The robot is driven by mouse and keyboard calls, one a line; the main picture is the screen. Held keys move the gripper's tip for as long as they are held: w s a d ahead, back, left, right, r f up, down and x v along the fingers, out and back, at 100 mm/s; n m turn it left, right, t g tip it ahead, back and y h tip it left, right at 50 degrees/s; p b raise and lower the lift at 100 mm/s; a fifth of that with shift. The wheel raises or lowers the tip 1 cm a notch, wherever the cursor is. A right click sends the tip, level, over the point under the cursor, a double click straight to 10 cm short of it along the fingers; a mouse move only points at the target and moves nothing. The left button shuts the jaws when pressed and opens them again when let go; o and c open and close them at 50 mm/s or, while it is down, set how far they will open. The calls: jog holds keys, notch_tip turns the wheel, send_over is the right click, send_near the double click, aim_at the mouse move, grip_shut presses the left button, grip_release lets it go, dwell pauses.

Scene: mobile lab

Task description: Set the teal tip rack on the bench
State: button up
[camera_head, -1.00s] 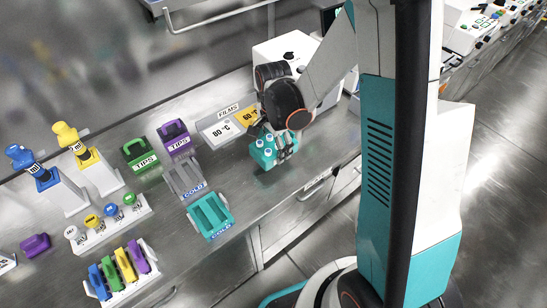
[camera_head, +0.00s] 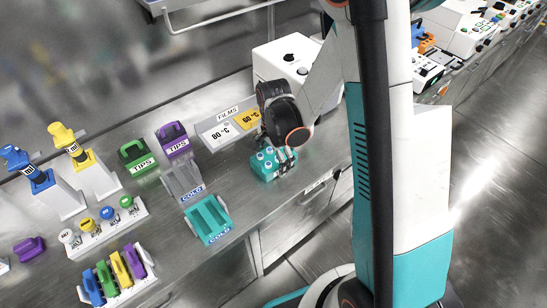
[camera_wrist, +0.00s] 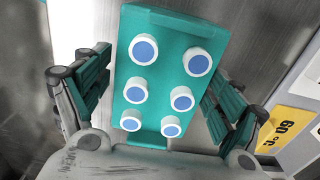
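The teal tip rack (camera_head: 262,174) is on the bench (camera_head: 295,188), near its front edge, below my gripper (camera_head: 276,152) in the head view. It carries several white round pieces with blue tops. In the wrist view the teal rack (camera_wrist: 157,66) fills the middle and looks upright. My gripper's fingers (camera_wrist: 160,98) stand on either side of it, spread, with visible gaps between the pads and the rack. My gripper is open around the rack. The rack's underside is hidden.
An empty teal holder marked COLD (camera_head: 209,218) and a grey one (camera_head: 183,181) stand to the left. Purple (camera_head: 172,140) and green (camera_head: 136,156) TIPS boxes are behind them. The FILMS tray (camera_head: 216,134) and a white machine (camera_head: 285,62) are at the back.

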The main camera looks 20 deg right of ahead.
jog(key=shift+r, duration=0.15)
notch_tip(320, 180, up, 12)
jog(key=p, duration=0.4)
notch_tip(320, 180, up, 10)
jog(key=r+n+t, duration=0.1)
jog(key=n+t, duration=0.2)
jog(key=n, duration=0.3)
send_over(274, 156)
jog(key=s, duration=0.5)
jog(key=s+r+n+t, duration=0.4)
jog(key=s+r+n, duration=0.2)
jog(key=s+n, duration=0.2)
jog(key=shift+s+r, duration=0.15)
jog(key=shift+s, duration=0.85)
